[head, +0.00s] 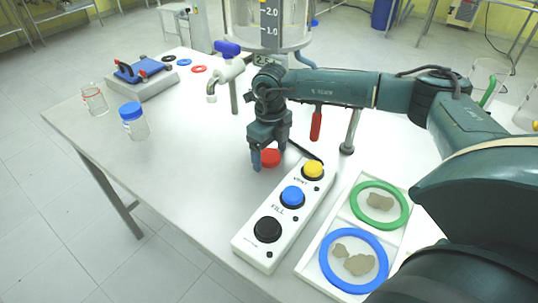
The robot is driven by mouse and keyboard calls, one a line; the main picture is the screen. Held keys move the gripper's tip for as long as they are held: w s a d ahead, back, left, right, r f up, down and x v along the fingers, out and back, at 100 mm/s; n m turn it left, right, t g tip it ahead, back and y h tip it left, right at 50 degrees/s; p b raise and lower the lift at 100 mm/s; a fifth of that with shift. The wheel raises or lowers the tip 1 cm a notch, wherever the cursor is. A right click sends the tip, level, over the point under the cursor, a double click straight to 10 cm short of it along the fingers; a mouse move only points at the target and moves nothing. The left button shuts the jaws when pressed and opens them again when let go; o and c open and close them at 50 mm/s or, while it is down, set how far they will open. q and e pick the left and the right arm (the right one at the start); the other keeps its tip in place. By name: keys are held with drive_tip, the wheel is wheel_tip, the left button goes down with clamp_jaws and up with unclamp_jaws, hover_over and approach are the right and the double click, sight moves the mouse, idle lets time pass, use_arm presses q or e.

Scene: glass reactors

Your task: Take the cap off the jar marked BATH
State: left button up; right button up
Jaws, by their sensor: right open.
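A clear jar with a blue cap (130,110) stands upright on the left part of the table; the cap is on it. A pale label shows on the jar's body (137,128), but I cannot read it. My right gripper (269,155) is open and points down near the middle of the table, well to the right of the jar and apart from it. A red round piece (271,158) shows right by its fingertips; I cannot tell if they touch. My left gripper is not in view.
A white control box (253,247) with black, blue and yellow buttons lies in front of my right gripper. A white tray (398,242) holds green and blue rings. A tap (225,72) with a blue handle and a glass vessel stand behind. An open beaker (94,100) stands left of the jar.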

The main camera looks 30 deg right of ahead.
drive_tip(key=c, duration=1)
drive_tip(key=shift+r, duration=0.2)
